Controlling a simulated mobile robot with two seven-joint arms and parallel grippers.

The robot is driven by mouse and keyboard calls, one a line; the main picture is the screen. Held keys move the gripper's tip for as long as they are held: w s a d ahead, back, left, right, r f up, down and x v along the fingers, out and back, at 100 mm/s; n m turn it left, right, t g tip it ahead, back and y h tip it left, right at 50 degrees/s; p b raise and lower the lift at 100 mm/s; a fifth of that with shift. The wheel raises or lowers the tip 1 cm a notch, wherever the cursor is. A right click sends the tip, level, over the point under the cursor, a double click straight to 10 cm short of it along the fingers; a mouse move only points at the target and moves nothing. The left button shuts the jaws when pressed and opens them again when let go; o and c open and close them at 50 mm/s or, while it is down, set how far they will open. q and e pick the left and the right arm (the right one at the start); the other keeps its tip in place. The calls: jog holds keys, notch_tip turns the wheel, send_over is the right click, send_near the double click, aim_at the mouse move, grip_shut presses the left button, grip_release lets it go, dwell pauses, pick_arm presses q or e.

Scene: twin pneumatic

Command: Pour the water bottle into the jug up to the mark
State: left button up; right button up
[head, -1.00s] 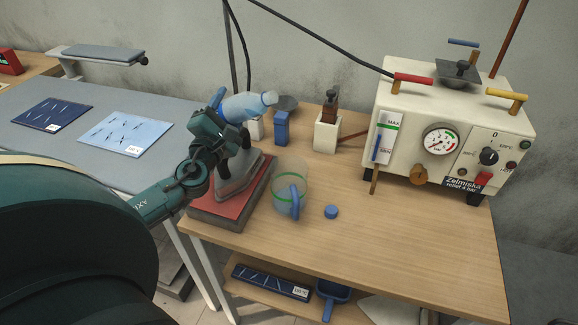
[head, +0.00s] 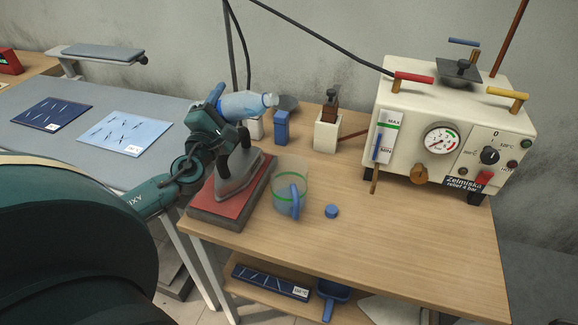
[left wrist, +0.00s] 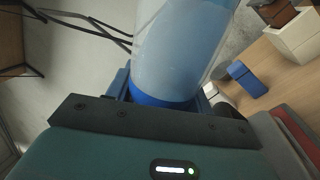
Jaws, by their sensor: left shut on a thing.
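My left gripper (head: 214,108) is shut on a pale blue translucent water bottle (head: 246,104). It holds the bottle in the air above the iron, tipped nearly level, with its neck to the right. The bottle also fills the middle of the left wrist view (left wrist: 178,50), where its mouth is out of sight. The clear jug (head: 290,190) with a green band and a blue handle stands on the wooden table, to the right of and below the bottle. Any water level in the jug is not clear to me. The blue cap (head: 331,211) lies right of the jug. My right gripper does not show.
An iron (head: 238,172) rests on a red pad (head: 208,203) left of the jug. A white holder (head: 326,133) and a blue block (head: 281,127) stand behind. A boiler (head: 450,120) with a gauge stands at the right. The table's front right is clear.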

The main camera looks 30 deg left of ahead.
pick_arm(q)
jog(key=shift+a+r+m+h, duration=0.2)
jog(key=shift+m+h, duration=0.1)
jog(key=shift+m, duration=0.3)
jog(key=shift+w+d+f+m+t+h, duration=0.1)
jog(key=shift+d+f+m+t+h, duration=0.35)
jog(key=shift+m, duration=0.65)
dwell(1.0)
jog(key=shift+d+r+m+h, duration=0.1)
jog(key=shift+r+m+h, duration=0.15)
jog(key=shift+m, duration=0.75)
dwell(2.6)
jog(key=shift+f, duration=0.1)
